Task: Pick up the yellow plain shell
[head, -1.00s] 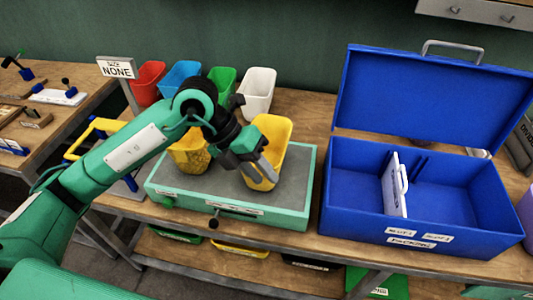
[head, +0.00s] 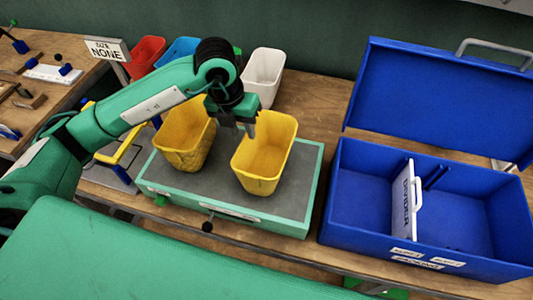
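The yellow plain shell (head: 258,172) is a smooth, open-topped tapered bin. It stands upright on the grey top of a green-edged platform (head: 228,200). A second yellow shell (head: 185,145) with a textured surface stands to its left on the same platform. My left gripper (head: 239,126) points down at the back-left rim of the plain shell, with its two fingers apart. One finger shows near the inside of the rim. I cannot tell whether it touches the shell. My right gripper is not in view.
Behind the platform stand a red bin (head: 145,56), a blue bin (head: 178,50) and a white bin (head: 262,75). An open blue box (head: 365,225) with a white divider (head: 408,200) is at the right. A "NONE" sign (head: 107,49) stands at the left.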

